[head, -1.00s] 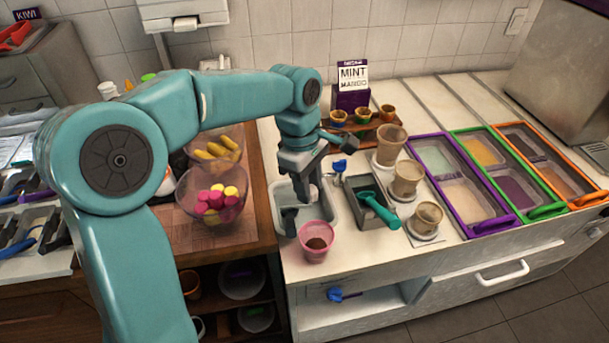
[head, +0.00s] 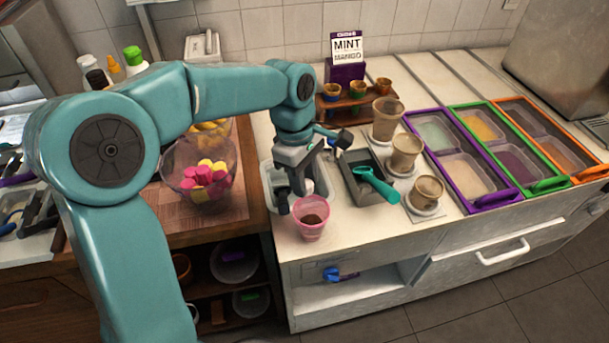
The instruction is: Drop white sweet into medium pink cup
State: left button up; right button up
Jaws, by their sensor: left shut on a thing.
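The pink cup (head: 312,229) stands on the white counter near its front edge, with dark brown filling inside. My left gripper (head: 301,187) is just behind and above the cup's left rim, with its fingers pointing down. It is shut on a small pale thing, apparently the white sweet, which is mostly hidden by the fingers. A clear bowl (head: 180,190) of pink and yellow sweets stands on the wooden counter at left. My right gripper is out of view.
A pale bin (head: 322,190) lies behind the cup. To the right are a grey tray (head: 357,196) with a green scoop (head: 375,184), several tan cups (head: 404,155), and topping trays framed in purple (head: 478,203), green and orange. A small wooden stand (head: 340,115) is behind.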

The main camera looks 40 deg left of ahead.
pick_arm(q)
jog(key=o, duration=0.9)
jog(key=shift+d+r, duration=0.1)
jog(key=r, duration=0.5)
jog(key=a+r+p, duration=0.1)
jog(key=r, duration=0.4)
jog(key=a+r+p, duration=0.1)
jog(key=r, duration=0.5)
jog(key=shift+a, duration=0.25)
jog(key=shift+s, duration=0.1)
